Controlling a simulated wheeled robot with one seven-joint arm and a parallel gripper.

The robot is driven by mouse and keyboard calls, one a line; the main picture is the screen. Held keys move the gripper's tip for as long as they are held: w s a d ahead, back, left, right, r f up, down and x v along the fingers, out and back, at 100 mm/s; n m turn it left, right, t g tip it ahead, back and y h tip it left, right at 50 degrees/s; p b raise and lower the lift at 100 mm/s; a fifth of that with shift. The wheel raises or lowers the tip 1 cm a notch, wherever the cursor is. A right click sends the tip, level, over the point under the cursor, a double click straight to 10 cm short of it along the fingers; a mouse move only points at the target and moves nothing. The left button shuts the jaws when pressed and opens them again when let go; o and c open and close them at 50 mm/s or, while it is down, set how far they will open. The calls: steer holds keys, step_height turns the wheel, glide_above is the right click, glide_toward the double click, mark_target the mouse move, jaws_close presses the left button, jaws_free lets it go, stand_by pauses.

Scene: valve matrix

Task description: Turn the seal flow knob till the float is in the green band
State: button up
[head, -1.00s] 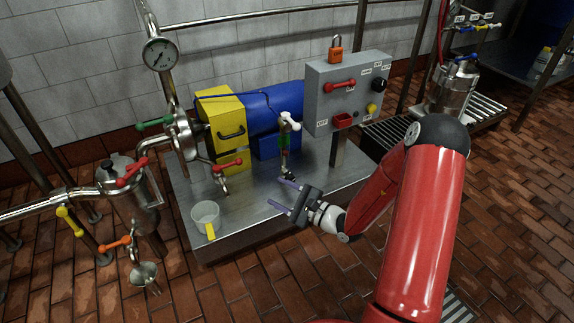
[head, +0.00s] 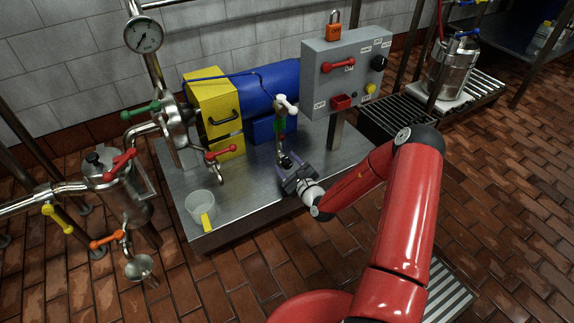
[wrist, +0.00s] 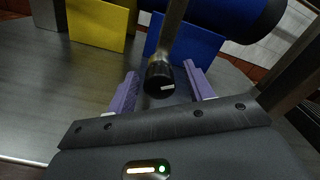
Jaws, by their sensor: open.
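The seal flow knob (wrist: 160,79) is a black round knob with a white mark, at the lower end of a metal stem in the wrist view. In the head view the knob (head: 285,161) is small and partly hidden by my gripper. The flow meter tube (head: 280,125) above it shows a green band; the float is too small to make out. My gripper (wrist: 161,72) is open, with one purple finger on each side of the knob. The fingers appear apart from it. In the head view my gripper (head: 292,164) is low beside the stem.
A grey control box (head: 345,75) with a red handle and an orange padlock stands just right of the meter. A yellow guard (head: 212,105) and blue motor (head: 265,85) are behind. A clear jug (head: 200,204) stands on the steel base, whose front is otherwise clear.

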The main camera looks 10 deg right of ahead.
steer(key=shift+w+a, duration=0.1)
steer(key=shift+w, duration=0.1)
steer(key=shift+c, duration=0.3)
steer(key=c, duration=0.9)
